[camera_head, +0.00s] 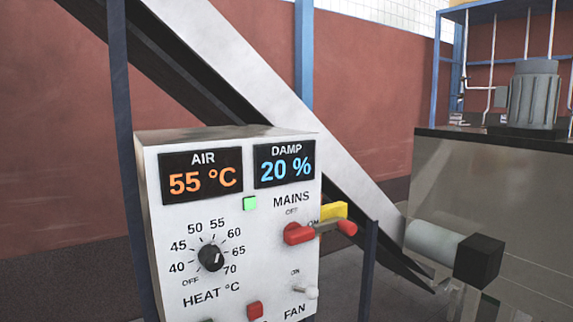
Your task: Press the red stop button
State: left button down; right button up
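A white control box (170,230) fills the lower middle of the head view. Neither of my grippers is in view.
The box carries AIR 55 °C (200,176) and DAMP 20 % (285,163) displays, a lit green lamp (249,203), a black heat dial (211,257) and a fan toggle (306,291). A sloping metal chute (235,65) passes behind. A motor (534,95) tops the machine at right.

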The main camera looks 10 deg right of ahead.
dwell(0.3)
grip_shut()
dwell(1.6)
